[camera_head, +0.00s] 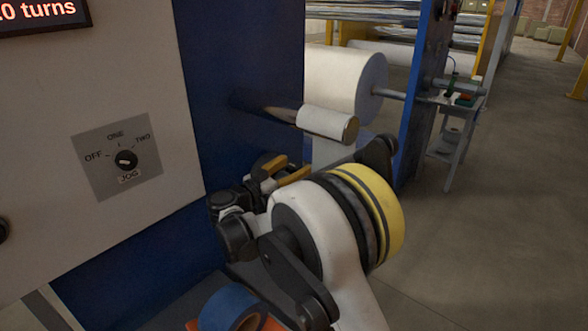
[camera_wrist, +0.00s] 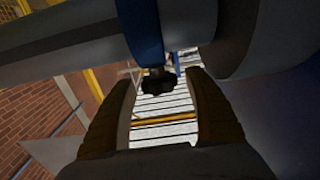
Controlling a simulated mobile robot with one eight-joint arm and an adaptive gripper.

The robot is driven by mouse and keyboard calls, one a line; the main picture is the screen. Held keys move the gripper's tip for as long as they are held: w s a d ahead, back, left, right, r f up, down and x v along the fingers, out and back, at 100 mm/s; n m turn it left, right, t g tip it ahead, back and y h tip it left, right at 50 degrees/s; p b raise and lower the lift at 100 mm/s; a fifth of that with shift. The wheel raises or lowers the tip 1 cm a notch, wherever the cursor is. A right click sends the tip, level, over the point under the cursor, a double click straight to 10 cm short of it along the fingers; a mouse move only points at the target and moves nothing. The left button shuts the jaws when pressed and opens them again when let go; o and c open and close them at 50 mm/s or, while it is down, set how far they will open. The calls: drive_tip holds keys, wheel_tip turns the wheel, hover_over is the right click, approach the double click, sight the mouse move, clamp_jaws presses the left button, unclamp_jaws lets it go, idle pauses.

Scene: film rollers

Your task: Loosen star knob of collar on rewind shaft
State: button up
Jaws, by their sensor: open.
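In the wrist view, the black star knob (camera_wrist: 157,81) hangs below a blue collar (camera_wrist: 140,28) on a thick grey shaft (camera_wrist: 60,40). My gripper (camera_wrist: 161,92) is open, with one finger on each side of the knob. Gaps show between the knob and both fingers, and the knob is near the level of the fingertips. In the head view, my gripper (camera_head: 278,170) shows its yellow-brown fingers beside the blue machine frame. My arm covers much of that area, and I cannot make out the knob or collar there.
A panel with a jog switch (camera_head: 125,159) stands at left. A blue ring (camera_head: 230,308) lies at the bottom. A small white roller (camera_head: 327,123) and a large white roll (camera_head: 343,82) are beyond my arm. Open floor (camera_head: 500,220) lies at right.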

drive_tip(key=c, duration=1.2)
drive_tip(key=shift+n+t+y, duration=0.5)
drive_tip(key=shift+n+y, duration=0.1)
drive_tip(key=shift+y, duration=0.1)
drive_tip(key=n+t+y, duration=0.1)
drive_tip(key=y, duration=0.1)
drive_tip(key=n+t+y, duration=0.1)
drive_tip(key=y, duration=0.1)
drive_tip(key=shift+s+d+n, duration=0.1)
drive_tip(key=shift+d+n, duration=0.05)
drive_tip(key=shift+n, duration=0.25)
drive_tip(key=n+y, duration=0.1)
drive_tip(key=y, duration=0.1)
drive_tip(key=n+y, duration=0.2)
drive_tip(key=y, duration=0.1)
drive_tip(key=shift+n+t+y+b, duration=0.3)
drive_tip(key=shift+t+b, duration=0.1)
drive_tip(key=shift+n+g+y+b, duration=0.15)
drive_tip(key=shift+n+g+y, duration=0.45)
drive_tip(key=shift+n+y, duration=1.3)
drive_tip(key=shift+n+g+y+b, duration=0.15)
drive_tip(key=shift+n+g+y, duration=0.7)
drive_tip(key=shift+y, duration=1.75)
drive_tip(key=shift+n+y, duration=0.3)
drive_tip(key=shift+n, duration=0.15)
